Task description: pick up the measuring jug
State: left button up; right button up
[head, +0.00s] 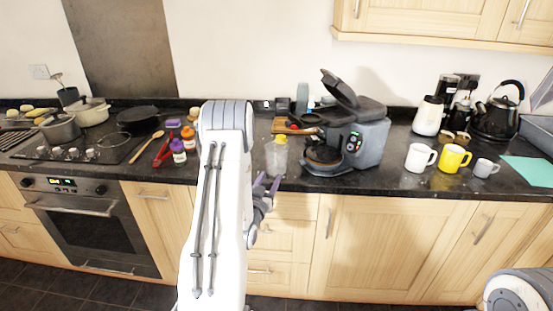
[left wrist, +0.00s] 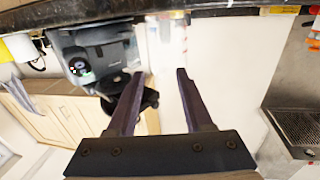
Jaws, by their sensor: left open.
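The measuring jug (head: 277,158) looks like a clear, see-through vessel standing near the counter's front edge, left of the dark grey cooker. In the left wrist view a pale, see-through shape that looks like the jug (left wrist: 168,42) lies beyond the fingertips, in a picture that is turned over. My left gripper (head: 268,181) is open and empty, just in front of the counter edge and a little below the jug. In the left wrist view its two fingers (left wrist: 160,76) stand apart, with nothing between them. My right gripper is not in view.
The grey cooker (head: 358,140) with its lid raised stands close right of the jug. A wooden-handled pan or board (head: 292,128) lies behind. Small jars (head: 178,150) and red tongs (head: 163,150) lie left of my arm. Mugs (head: 420,157) stand further right.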

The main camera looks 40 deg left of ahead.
aim_at(274, 168)
pick_arm(q)
jog(key=x, duration=0.2)
jog(key=p+x, duration=0.1)
jog(key=x, duration=0.1)
jog(key=p+x, duration=0.1)
jog(key=shift+w+r, duration=0.35)
jog(key=shift+w, duration=0.05)
jog(key=shift+w+a+f, duration=0.1)
jog(key=shift+w+a, duration=0.05)
jog(key=shift+w, duration=0.05)
grip_shut()
